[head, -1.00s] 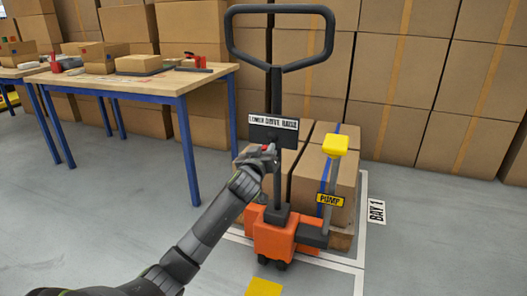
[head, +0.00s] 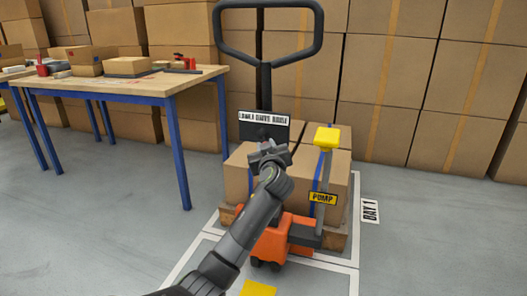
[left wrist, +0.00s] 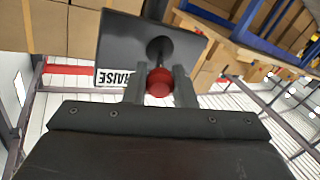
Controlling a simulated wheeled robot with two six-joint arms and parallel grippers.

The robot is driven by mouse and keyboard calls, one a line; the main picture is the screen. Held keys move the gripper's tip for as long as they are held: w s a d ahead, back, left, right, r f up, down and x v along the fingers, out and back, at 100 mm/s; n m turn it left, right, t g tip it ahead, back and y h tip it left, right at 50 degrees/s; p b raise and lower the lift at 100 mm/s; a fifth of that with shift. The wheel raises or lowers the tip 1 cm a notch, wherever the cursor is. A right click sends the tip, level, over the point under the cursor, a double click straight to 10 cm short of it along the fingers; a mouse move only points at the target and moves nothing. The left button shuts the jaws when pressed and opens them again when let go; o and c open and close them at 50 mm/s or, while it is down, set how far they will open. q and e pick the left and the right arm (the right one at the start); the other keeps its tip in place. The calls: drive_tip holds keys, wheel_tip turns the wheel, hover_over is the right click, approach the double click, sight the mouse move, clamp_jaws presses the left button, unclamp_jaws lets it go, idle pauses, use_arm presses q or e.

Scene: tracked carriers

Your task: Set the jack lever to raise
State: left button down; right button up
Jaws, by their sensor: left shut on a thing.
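The pallet jack (head: 268,240) has an orange base and a dark handle loop (head: 218,35) on a post. A dark plate (head: 280,130) on the post bears a label (head: 246,117) with LOWER, DRIVE and RAISE. The jack lever's red knob (left wrist: 159,82) shows in the left wrist view on a short dark stem in front of the plate. My left gripper (head: 268,152) is shut on the knob, with one finger on each side (left wrist: 158,88). It hides the knob in the head view. My right gripper is not in view.
A yellow pump pedal (head: 326,136) with a PUMP sign (head: 323,198) stands right of the post. Cartons (head: 335,180) sit on a pallet behind the jack. A workbench (head: 150,90) stands at left. Floor at right is clear.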

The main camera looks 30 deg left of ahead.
use_arm(q)
drive_tip(key=shift+w+d+f+n+g+y+b, duration=0.1)
drive_tip(key=shift+w+d+n+g+y+b, duration=0.2)
drive_tip(key=shift+n+g+y+b, duration=0.25)
drive_tip(key=shift+y, duration=0.25)
drive_tip(key=c, duration=1.2)
unclamp_jaws()
drive_tip(key=shift+d, duration=0.1)
drive_tip(key=p+v, duration=0.2)
drive_tip(key=v, duration=1.5)
drive_tip(key=shift+s+p, duration=0.15)
drive_tip(key=shift+p, duration=0.15)
